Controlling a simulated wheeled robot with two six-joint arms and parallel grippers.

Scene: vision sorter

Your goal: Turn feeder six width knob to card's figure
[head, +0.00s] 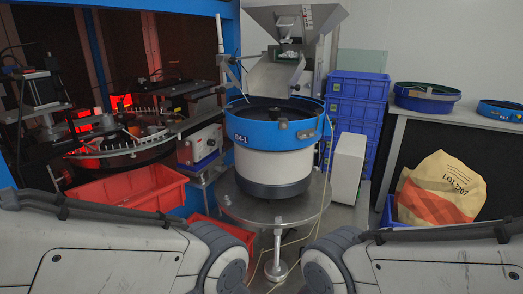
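A bowl feeder (262,136) with a blue bowl and a white and dark base stands in the middle of the head view on a round metal table (235,205). Its blue side carries a label that seems to read "64-1". A small fitting (306,133) sits on the bowl's right front; I cannot tell if it is a width knob. A small red and white strip (308,15) is on the hopper above; I cannot read it or tell if it is the card. My two arms cross the bottom corners; both grippers are out of view.
A blue-framed sorting machine (120,150) with red lights stands left. Red bins (128,190) sit below it. A steel hopper (285,22) overhangs the bowl. Blue crates (352,112), a white box (346,168) and a paper sack (440,185) stand right. A cable hangs before the table.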

